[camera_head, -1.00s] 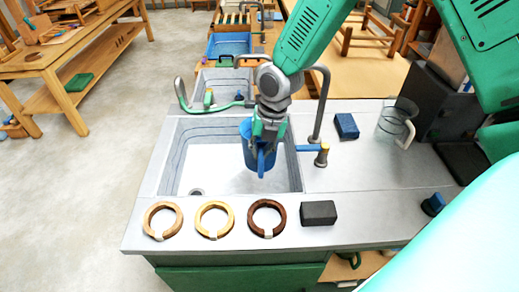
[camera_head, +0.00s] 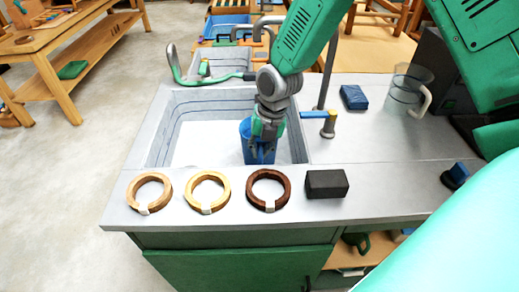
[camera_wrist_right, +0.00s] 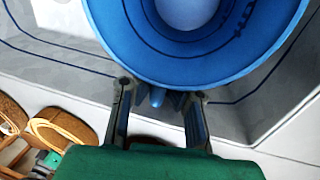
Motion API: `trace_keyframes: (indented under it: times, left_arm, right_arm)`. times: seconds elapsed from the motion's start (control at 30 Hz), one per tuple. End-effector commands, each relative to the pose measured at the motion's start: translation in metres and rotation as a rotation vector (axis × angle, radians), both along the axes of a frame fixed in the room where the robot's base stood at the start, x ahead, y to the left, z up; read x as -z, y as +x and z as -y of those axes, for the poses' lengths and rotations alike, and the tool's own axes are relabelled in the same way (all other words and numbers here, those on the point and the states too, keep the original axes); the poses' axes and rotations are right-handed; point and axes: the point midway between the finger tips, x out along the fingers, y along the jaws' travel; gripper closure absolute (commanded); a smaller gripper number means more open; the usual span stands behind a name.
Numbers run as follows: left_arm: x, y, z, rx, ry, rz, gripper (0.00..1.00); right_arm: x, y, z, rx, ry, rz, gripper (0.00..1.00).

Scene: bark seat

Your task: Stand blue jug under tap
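The blue jug (camera_head: 259,149) is upright inside the front sink basin (camera_head: 190,150), near its right side. From above, the right wrist view shows its round rim and inside (camera_wrist_right: 190,60). My right gripper (camera_head: 266,128) is at the jug's near side. Its two fingers (camera_wrist_right: 160,108) are apart, one on each side of the jug's handle (camera_wrist_right: 157,98), with gaps showing. The tap's grey upright pipe (camera_head: 328,75) rises behind the basin's right side; my arm hides part of it. A brass valve with a blue lever (camera_head: 327,122) stands right of the basin. My left gripper is not in view.
Three split rings (camera_head: 150,193) and a dark block (camera_head: 326,184) lie along the counter's front edge. A blue block (camera_head: 353,97) and a clear jug (camera_head: 406,98) stand on the right. A green hose (camera_head: 215,79) lies at the second sink behind.

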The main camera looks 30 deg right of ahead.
Motion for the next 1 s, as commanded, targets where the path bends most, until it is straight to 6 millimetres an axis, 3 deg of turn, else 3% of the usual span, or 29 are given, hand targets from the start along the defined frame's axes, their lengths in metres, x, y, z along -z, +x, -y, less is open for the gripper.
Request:
trace_keyframes:
  times: [0.1, 0.6, 1.0]
  left_arm:
    - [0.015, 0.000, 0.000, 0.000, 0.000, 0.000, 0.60]
    - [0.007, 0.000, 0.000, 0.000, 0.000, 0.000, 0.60]
    - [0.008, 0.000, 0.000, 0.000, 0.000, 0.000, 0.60]
  right_arm:
    - [0.016, 0.002, 0.001, 0.000, -0.001, 0.001, 1.00]
    - [0.015, 0.052, 0.032, 0.001, 0.001, 0.002, 1.00]
    - [0.014, 0.064, 0.039, -0.001, -0.001, 0.000, 1.00]
